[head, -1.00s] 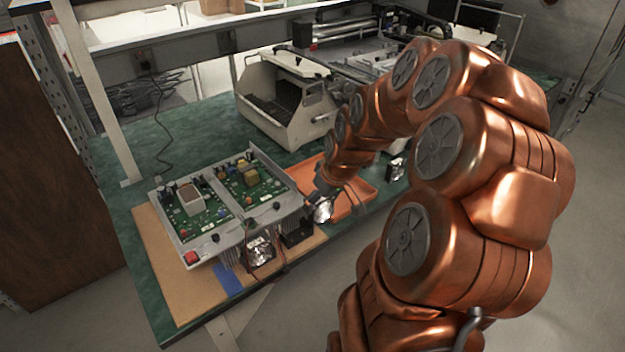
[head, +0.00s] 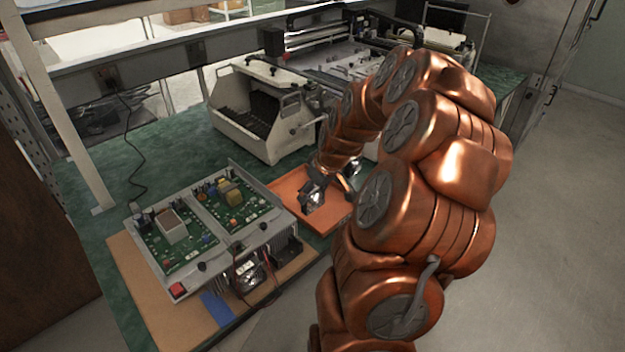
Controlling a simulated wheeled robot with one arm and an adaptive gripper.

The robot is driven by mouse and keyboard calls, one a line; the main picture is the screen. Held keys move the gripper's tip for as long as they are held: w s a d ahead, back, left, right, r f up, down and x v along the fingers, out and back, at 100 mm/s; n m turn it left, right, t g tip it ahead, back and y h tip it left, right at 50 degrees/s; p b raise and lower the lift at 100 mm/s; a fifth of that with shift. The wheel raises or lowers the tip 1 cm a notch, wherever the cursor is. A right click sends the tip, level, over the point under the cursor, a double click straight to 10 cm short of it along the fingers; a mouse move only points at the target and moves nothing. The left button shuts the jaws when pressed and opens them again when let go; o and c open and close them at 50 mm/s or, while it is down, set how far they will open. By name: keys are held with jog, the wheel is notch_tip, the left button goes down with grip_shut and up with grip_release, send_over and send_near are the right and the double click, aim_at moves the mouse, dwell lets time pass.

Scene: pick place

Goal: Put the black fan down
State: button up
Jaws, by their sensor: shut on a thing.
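My gripper (head: 320,180) is at the end of the copper-coloured arm, over the orange tray (head: 289,190). It is shut on the black fan (head: 313,198), a small dark-framed thing with a shiny middle. The fan hangs over the tray's middle. I cannot tell whether it touches the tray floor. The fingers are small and partly merge with the fan.
A metal chassis with green circuit boards (head: 205,215) stands left of the tray on a tan board (head: 130,268). A beige open-fronted machine (head: 265,110) stands behind the tray. A shelf post (head: 75,130) rises at left.

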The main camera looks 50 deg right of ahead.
jog(key=w+d+f+p, duration=0.1)
jog(key=w+d, duration=0.1)
jog(key=w+d+f+p, duration=0.1)
jog(key=w+d, duration=0.1)
jog(key=w+d+f+p, duration=0.1)
jog(key=w+d, duration=0.1)
jog(key=shift+w+f, duration=0.1)
jog(key=shift+f, duration=0.6)
jog(key=shift+f, duration=0.2)
jog(key=o, duration=1)
jog(key=shift+r, duration=0.1)
jog(key=b+v, duration=0.2)
jog(key=v, duration=1)
jog(key=shift+w+a+r, duration=0.1)
jog(key=shift+r, duration=0.1)
